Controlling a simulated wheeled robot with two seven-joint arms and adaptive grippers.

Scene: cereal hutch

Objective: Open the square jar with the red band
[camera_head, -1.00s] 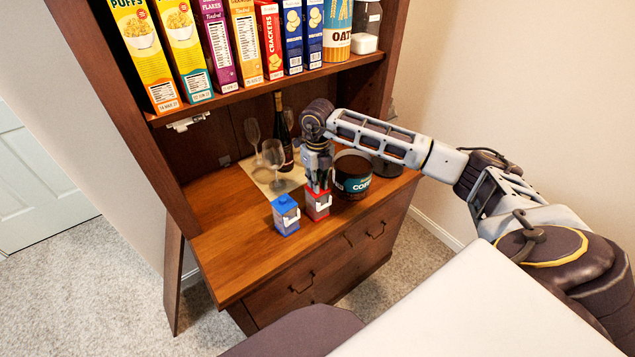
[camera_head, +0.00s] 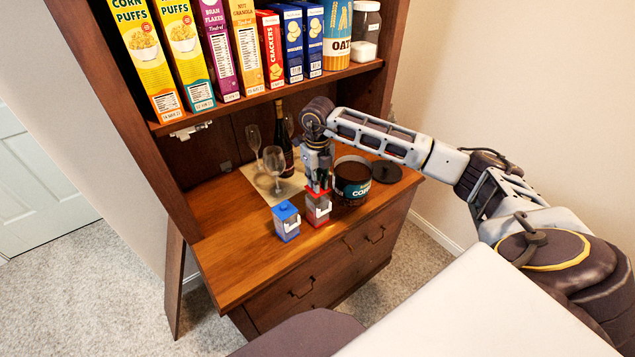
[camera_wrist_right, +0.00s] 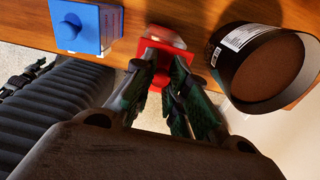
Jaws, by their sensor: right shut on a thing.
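The square jar with the red band (camera_head: 318,211) stands on the hutch's wooden counter, to the right of a similar square jar with a blue lid (camera_head: 287,222). My right gripper (camera_head: 318,187) points down from above and is shut on the red lid (camera_wrist_right: 160,68) of the red-banded jar. In the right wrist view, the fingers stand on both sides of the lid, with the clear jar body (camera_wrist_right: 167,36) beyond. Whether the lid sits on the jar or is slightly raised, I cannot tell. My left gripper does not show.
An open coffee can (camera_head: 352,182) stands close to the right of the jar, with a dark round lid (camera_head: 387,172) behind it. Wine glasses (camera_head: 273,163) and a bottle (camera_head: 284,140) stand behind. Cereal boxes (camera_head: 216,45) fill the shelf above. The counter's front left is clear.

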